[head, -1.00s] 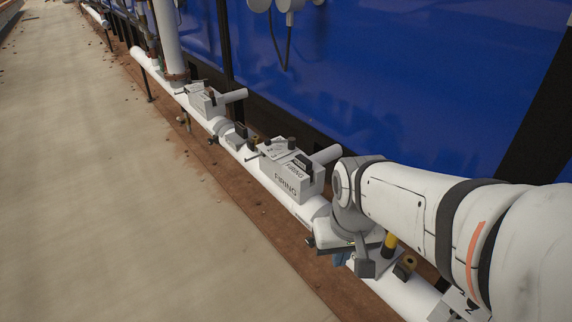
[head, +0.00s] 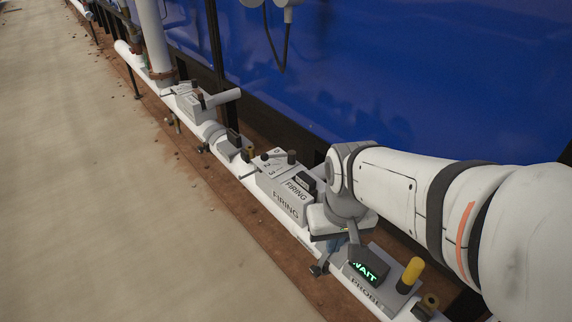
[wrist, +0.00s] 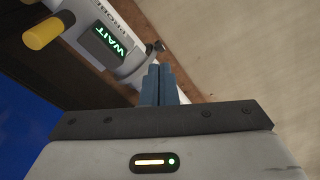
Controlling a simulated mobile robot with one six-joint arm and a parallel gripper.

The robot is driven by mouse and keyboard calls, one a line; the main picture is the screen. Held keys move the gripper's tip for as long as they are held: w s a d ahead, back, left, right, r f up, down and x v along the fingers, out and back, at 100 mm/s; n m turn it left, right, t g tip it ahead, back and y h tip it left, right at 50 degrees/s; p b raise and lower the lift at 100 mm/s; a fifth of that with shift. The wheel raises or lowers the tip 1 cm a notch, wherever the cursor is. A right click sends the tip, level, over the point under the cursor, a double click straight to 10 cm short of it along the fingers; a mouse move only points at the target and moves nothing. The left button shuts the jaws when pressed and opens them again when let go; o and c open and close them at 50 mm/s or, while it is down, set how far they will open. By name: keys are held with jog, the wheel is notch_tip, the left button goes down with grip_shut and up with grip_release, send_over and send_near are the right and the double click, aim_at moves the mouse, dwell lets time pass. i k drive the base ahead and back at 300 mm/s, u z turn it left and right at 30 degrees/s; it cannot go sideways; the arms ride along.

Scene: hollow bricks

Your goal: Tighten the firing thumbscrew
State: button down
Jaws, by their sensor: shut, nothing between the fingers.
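The grey box marked FIRING (head: 285,203) sits on the white pipe in the head view, left of my gripper. On its top are a dark upright knob (head: 291,157) and a small lever (head: 265,157). I cannot tell which part is its thumbscrew. My gripper's blue fingers (wrist: 158,72) are shut with nothing between them in the wrist view. In the head view my wrist hides most of the fingers, over the pipe between the FIRING and PROBE boxes. A small dark screw-like knob (wrist: 155,47) shows just beyond the fingertips; it appears apart from them, by the PROBE box.
The PROBE box (head: 365,294) has a green WAIT display (head: 369,265) and a yellow knob (head: 411,272), close to my gripper. Another grey unit (head: 188,102) stands farther along the pipe. A blue wall (head: 400,80) runs behind. The floor (head: 120,220) at left is clear.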

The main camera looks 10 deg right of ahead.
aim_at(316, 271)
jog(key=k, duration=1)
jog(key=u, duration=0.5)
jog(key=i, duration=0.75)
jog(key=z, duration=0.05)
